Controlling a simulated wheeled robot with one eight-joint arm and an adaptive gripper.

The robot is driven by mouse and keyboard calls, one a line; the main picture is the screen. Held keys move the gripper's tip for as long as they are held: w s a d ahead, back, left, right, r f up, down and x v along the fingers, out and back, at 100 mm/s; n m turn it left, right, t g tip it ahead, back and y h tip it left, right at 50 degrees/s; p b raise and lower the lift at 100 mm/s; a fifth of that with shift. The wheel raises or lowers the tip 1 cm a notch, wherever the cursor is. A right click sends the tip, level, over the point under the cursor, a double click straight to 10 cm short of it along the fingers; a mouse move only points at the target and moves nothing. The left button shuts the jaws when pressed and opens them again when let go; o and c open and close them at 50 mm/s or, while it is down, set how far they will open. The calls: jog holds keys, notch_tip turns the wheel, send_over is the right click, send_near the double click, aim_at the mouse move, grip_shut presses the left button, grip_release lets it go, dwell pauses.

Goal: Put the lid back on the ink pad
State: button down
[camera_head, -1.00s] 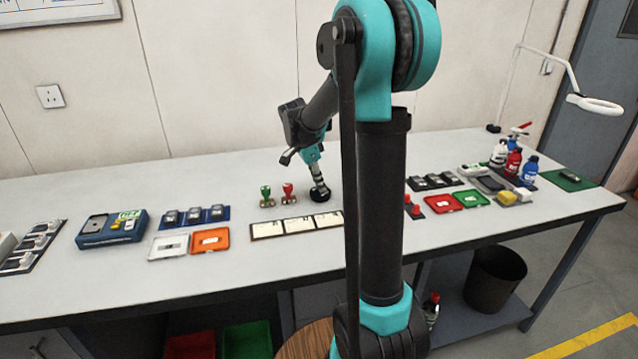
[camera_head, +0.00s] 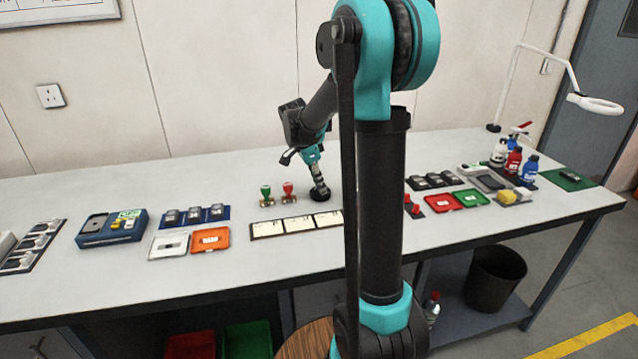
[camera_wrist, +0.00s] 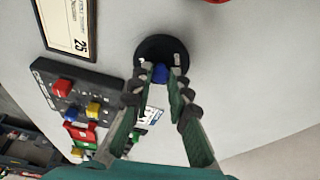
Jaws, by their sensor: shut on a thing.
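My gripper (camera_wrist: 160,92) points down at the bench behind the row of white cards. It is shut on a small blue piece (camera_wrist: 160,73) at its fingertips, over a round black disc (camera_wrist: 161,50). The disc also shows under the fingertips in the head view (camera_head: 320,196). I cannot tell whether the blue piece and the disc are joined. Open flat cases that look like ink pads lie on the bench: a white one (camera_head: 168,253) beside an orange one (camera_head: 210,239), and a red one (camera_head: 443,203) beside a green one (camera_head: 471,198). I cannot tell which loose part is the lid.
Green (camera_head: 265,196) and red (camera_head: 289,193) stamps stand left of the disc. A card board (camera_head: 296,226) lies in front. A blue device (camera_head: 112,228) stands at left, bottles (camera_head: 513,163) at right. A black holder with red and yellow knobs (camera_wrist: 77,95) shows in the wrist view.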

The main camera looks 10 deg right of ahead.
dwell(0.3)
jog(key=c, duration=1.4)
grip_release()
jog(key=shift+o, duration=0.7)
jog(key=o, duration=0.4)
jog(key=shift+r, duration=0.1)
jog(key=shift+r, duration=3.35)
jog(key=shift+c, duration=0.5)
grip_shut()
